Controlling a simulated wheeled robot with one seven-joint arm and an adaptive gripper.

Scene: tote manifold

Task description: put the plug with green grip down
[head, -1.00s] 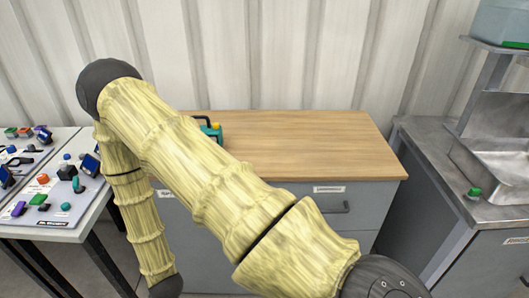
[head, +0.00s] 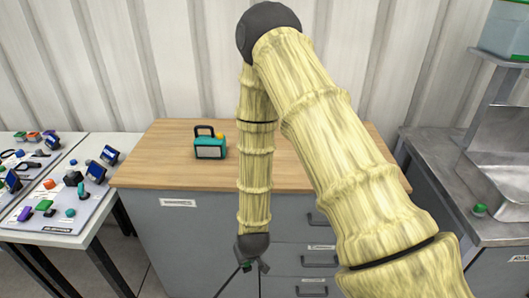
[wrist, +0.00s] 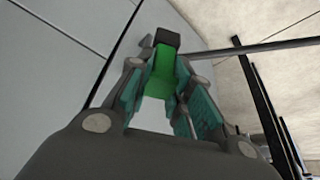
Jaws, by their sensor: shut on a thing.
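The plug with green grip (wrist: 162,72) is held between the teal-padded fingers of my gripper (wrist: 165,100) in the wrist view. Its green body shows between the fingers and a dark end sticks out beyond them. In the head view, my gripper (head: 250,266) hangs in front of the grey drawer cabinet, below the level of its wooden top (head: 172,172). The plug is too small there to make out clearly.
A teal box with a black handle (head: 209,147) stands on the wooden top. A white table (head: 75,236) at left carries several coloured parts. At right is a metal sink counter (head: 437,161) with a small green piece (head: 479,210) on it.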

